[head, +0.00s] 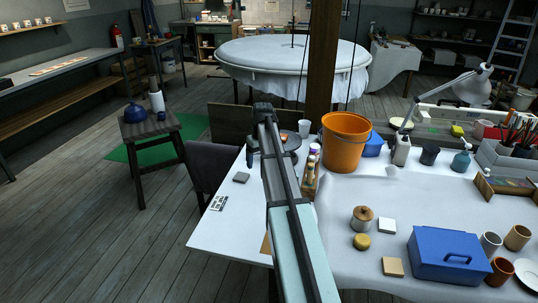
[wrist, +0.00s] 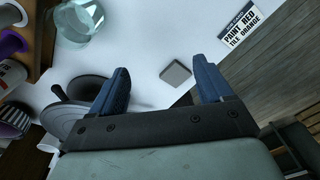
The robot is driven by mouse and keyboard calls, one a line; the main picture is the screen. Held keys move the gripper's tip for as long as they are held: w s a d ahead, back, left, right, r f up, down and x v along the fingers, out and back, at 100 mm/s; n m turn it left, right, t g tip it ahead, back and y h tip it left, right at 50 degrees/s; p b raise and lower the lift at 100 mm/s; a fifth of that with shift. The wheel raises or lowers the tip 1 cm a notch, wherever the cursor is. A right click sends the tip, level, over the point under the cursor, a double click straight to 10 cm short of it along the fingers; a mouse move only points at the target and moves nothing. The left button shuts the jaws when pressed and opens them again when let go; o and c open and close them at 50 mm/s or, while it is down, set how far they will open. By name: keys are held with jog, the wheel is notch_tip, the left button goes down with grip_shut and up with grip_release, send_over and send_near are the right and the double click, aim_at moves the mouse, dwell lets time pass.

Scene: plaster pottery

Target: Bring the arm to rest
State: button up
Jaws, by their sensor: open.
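My gripper (wrist: 161,80) is open in the wrist view, with its two blue fingers apart and nothing between them. It hangs above the white table (head: 225,235), towards its left end. A small grey square tile (wrist: 176,73) lies on the table, seen beyond the gap between the fingertips. It also shows in the head view (head: 241,177), left of my arm. In the head view my arm stretches forward over the table and hides part of it. The gripper itself is mostly hidden behind the arm there.
A printed card (wrist: 245,24) reading "PAINT RED TILE ORANGE" lies near the table's edge. A grey round wheel or plate (wrist: 62,122) is close to the left finger. An orange bucket (head: 345,142), paint bottles (head: 312,165) and a blue box (head: 450,256) stand right of my arm.

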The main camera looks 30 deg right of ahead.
jog(key=shift+s+a+f, duration=0.15)
jog(key=shift+a, duration=0.9)
jog(key=shift+s+a+f, duration=0.1)
jog(key=shift+s+a, duration=0.05)
jog(key=shift+a, duration=0.9)
